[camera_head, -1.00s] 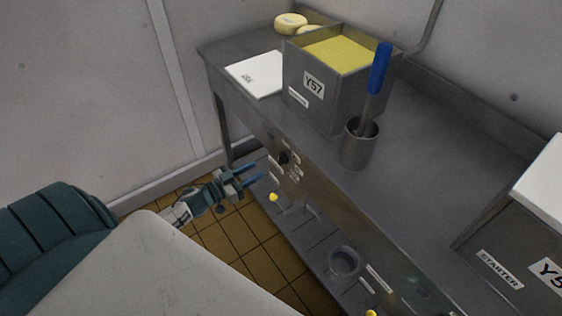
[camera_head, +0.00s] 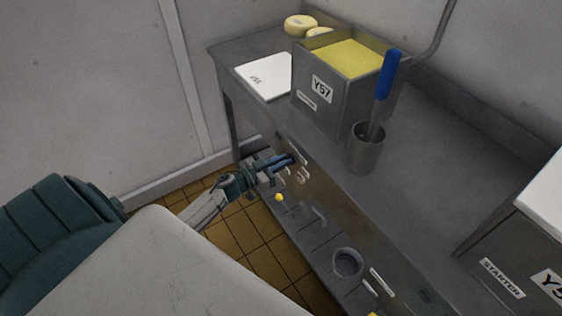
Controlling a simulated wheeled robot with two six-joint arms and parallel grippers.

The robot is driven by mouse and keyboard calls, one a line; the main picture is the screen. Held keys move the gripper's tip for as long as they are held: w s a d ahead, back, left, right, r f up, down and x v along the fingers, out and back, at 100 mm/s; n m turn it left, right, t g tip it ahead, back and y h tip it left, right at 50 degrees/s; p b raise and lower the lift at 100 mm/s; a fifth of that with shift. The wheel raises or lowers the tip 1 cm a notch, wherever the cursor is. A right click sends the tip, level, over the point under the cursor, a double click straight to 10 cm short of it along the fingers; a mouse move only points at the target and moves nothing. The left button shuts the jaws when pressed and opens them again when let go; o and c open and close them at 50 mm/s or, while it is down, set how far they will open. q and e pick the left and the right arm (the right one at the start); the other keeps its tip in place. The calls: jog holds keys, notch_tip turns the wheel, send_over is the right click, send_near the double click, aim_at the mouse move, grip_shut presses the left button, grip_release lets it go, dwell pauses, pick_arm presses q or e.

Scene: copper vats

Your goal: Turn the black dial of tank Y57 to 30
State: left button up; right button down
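Tank Y57 (camera_head: 322,105) is a grey metal box of yellow contents on the steel counter, with a white Y57 label on its front. My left gripper (camera_head: 286,161) is at the counter's front panel below the tank, its blue fingertips over the spot where the black dial showed earlier. The dial is hidden behind the fingers now. I cannot tell whether they touch it or how far apart they are. White marking labels (camera_head: 303,175) show on the panel just right of and below the fingers. My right gripper is not in view.
A metal cup (camera_head: 366,150) with a blue-handled tool (camera_head: 386,75) stands right of the tank. A white board (camera_head: 264,75) lies left of it. Cheese wheels (camera_head: 299,24) sit behind. A yellow knob (camera_head: 278,197) and a round metal cup (camera_head: 347,262) are lower down. A STARTER tank (camera_head: 500,278) is at right.

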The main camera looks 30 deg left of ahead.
pick_arm(q)
grip_shut()
jog(key=m, duration=0.6)
jog(key=m+b, duration=0.1)
jog(key=m, duration=0.2)
jog(key=shift+s+d+f, duration=0.15)
jog(key=shift+d, duration=0.25)
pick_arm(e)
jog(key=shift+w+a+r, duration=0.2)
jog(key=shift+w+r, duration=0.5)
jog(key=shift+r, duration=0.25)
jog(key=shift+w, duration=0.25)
